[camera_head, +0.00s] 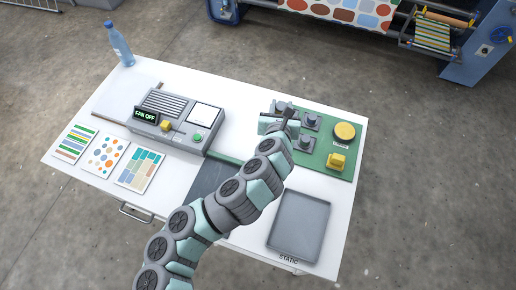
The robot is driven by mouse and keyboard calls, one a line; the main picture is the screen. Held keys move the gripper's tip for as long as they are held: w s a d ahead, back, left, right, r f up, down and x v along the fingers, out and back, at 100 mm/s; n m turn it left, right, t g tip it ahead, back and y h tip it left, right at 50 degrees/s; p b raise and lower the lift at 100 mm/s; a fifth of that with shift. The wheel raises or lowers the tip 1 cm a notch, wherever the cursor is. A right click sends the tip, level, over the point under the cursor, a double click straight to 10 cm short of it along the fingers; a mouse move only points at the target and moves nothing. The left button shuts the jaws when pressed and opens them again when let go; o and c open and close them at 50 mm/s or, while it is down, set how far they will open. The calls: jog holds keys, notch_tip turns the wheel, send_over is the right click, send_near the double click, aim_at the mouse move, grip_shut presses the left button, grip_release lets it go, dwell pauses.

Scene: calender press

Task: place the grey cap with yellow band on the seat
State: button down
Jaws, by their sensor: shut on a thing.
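My gripper (285,121) is over the left part of the green mat (318,165), among several small grey fixtures. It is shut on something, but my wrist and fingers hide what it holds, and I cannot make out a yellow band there. Grey fixtures with dark round tops show at the right of my gripper (311,121) and in front of it (303,143). Another grey fixture (281,107) shows just behind it. I cannot tell which of these is the seat, or whether the held thing touches one.
On the mat's right are a round yellow-topped piece (345,131) and a yellow block (337,161). A grey tray (299,225) lies in front. A grey machine reading "FAN OFF" (172,120), printed cards (107,153) and a blue bottle (120,45) are at the left.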

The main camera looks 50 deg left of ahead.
jog(key=f+b, duration=0.1)
jog(key=f, duration=0.5)
jog(key=f+b, duration=0.1)
jog(key=f, duration=0.6)
jog(key=f+b, duration=0.2)
jog(key=f, duration=0.4)
jog(key=shift+w+d+f, duration=0.1)
jog(key=shift+w+f, duration=0.1)
jog(key=shift+w, duration=0.05)
jog(key=shift+f, duration=0.25)
jog(key=c, duration=1)
grip_release()
jog(key=shift+r, duration=0.1)
jog(key=shift+r, duration=0.15)
jog(key=shift+s+d+r, duration=0.1)
jog(key=shift+s+r, duration=0.05)
jog(key=p+v, duration=0.1)
jog(key=v, duration=1)
jog(key=shift+s+d, duration=0.2)
jog(key=shift+s, duration=0.1)
